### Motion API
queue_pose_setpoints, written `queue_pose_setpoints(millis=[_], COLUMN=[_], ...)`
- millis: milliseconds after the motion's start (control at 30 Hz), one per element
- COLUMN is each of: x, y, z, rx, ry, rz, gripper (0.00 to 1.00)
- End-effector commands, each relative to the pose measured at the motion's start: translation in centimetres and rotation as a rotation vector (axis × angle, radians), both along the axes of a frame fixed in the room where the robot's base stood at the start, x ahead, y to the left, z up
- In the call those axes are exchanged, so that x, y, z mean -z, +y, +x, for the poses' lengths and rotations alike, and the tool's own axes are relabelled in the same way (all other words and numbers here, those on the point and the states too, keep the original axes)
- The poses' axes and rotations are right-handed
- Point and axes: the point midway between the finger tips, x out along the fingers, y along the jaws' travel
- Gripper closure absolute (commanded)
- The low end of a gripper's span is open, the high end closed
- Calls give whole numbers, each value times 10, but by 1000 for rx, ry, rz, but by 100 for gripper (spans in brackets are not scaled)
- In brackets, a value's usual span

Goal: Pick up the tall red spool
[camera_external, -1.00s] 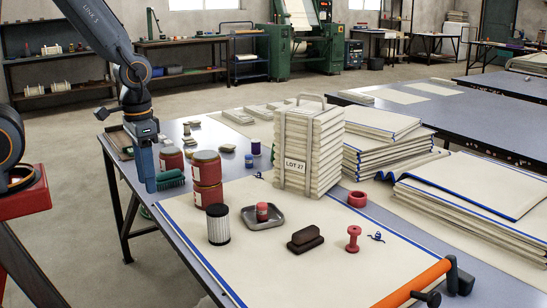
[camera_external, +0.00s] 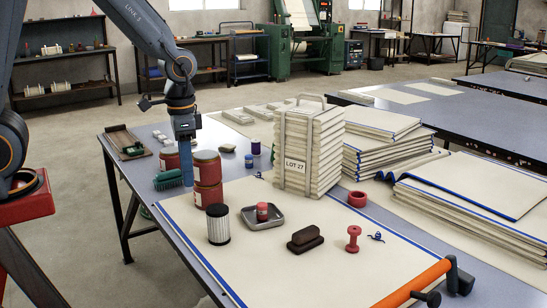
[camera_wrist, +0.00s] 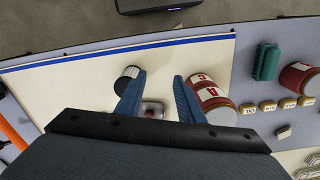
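The tall red spool (camera_external: 353,240) stands upright on the cream cloth (camera_external: 290,275) in the external view, right of a dark brown brush-like block (camera_external: 305,240). My gripper (camera_external: 185,178) is far to its left and back, pointing down above the table near the red-labelled jars. In the wrist view my gripper (camera_wrist: 158,85) has its two blue fingers apart, with nothing held between them. A small metal tray shows beyond the gap. The spool does not show in the wrist view; my dark gripper body covers much of the lower part.
A red ring (camera_external: 357,199), the LOT 27 stack (camera_external: 308,150) and an orange-handled tool (camera_external: 420,283) are around the spool.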

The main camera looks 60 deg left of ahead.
Motion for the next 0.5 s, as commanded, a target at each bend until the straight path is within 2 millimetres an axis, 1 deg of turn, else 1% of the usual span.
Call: queue_pose_setpoints(millis=[33, 67, 100, 167, 200, 267, 300, 367, 400, 467, 500], x=[5, 6, 7, 9, 11, 15, 17, 22, 26, 32, 35], y=[-17, -26, -40, -61, -77, -102, -119, -146, -165, -192, -210], z=[33, 50, 72, 104, 124, 152, 169, 193, 207, 226, 237], rx=[89, 144, 220, 330, 404, 514, 588, 698, 771, 877, 943], ry=[-1, 3, 4, 4, 6, 7, 8, 10, 10, 12, 12], rz=[1, 1, 1, 2, 3, 3, 3, 4, 4, 4, 4], gripper=[65, 65, 65, 65, 65, 65, 65, 65, 65, 65, 65])
